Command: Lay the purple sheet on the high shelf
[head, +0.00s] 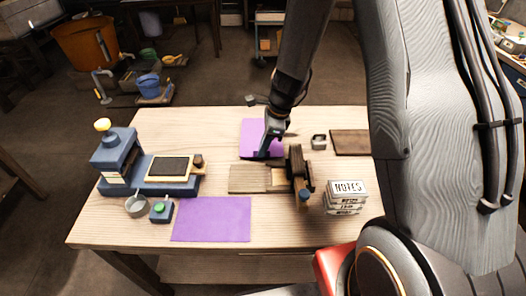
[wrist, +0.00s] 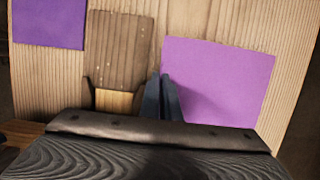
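One purple sheet (head: 252,131), pinkish in tone, lies at the back middle of the table; it shows at the right in the wrist view (wrist: 216,82). A second, deeper purple sheet (head: 211,219) lies flat at the front left; its corner shows in the wrist view (wrist: 48,22). My gripper (head: 264,151) points down at the pinkish sheet. In the wrist view its fingertips (wrist: 161,78) are close together at that sheet's left edge. Whether the edge is between them is hidden. I cannot make out with certainty which surface is the high shelf.
A blue stepped stand (head: 115,147) with a framed dark panel (head: 170,168) stands at the left. A grey ring (head: 137,206) and a blue box with a green button (head: 160,211) are before it. A wooden block with a dark clamp (head: 297,172) and stacked NOTES boxes (head: 347,189) stand right.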

